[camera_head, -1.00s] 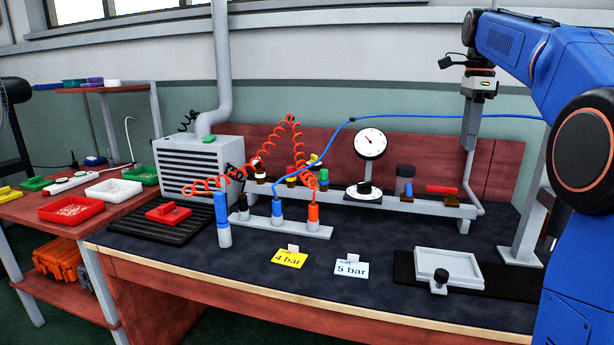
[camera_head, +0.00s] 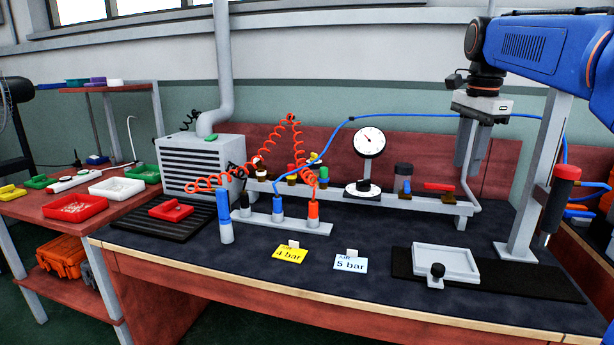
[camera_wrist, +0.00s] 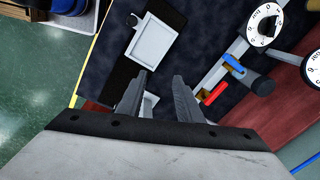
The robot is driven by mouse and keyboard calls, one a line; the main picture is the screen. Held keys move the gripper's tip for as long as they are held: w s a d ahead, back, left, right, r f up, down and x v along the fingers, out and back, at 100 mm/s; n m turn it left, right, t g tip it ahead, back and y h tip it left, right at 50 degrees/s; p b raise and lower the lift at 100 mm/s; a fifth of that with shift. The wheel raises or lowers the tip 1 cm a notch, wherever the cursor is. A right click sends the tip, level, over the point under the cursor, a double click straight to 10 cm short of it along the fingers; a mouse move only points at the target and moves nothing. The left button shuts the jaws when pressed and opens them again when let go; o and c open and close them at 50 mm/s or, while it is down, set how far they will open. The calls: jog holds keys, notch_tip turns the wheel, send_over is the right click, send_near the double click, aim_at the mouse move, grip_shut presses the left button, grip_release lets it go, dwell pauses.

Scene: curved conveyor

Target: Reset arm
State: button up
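My gripper (camera_head: 471,147) hangs pointing down over the back right of the bench, empty, with its two grey fingers apart. In the wrist view my gripper (camera_wrist: 158,95) shows a clear gap between the fingers, and nothing is held there. My blue arm reaches in from the upper right in the head view. The fingers look well above the bench top, in front of the red back panel (camera_head: 500,165).
The dark bench (camera_head: 380,300) carries a white tray (camera_head: 445,262) on a black mat, a gauge (camera_head: 369,141), a fittings row with blue and red hoses, and two cards. A post (camera_head: 535,200) holding a red-capped tool (camera_head: 560,190) stands at right. The bench front is mostly clear.

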jog(key=s+a+f+n+t, duration=0.1)
jog(key=s+a+f+n, duration=0.3)
jog(key=s+f+n, duration=0.4)
jog(key=s+a+f+n+t, duration=0.2)
jog(key=s+f+n, duration=0.6)
jog(key=s+f, duration=1.1)
jog(key=shift+s+a+f+t, duration=0.3)
jog(key=shift+s+a+f, duration=0.15)
jog(key=shift+a, duration=0.4)
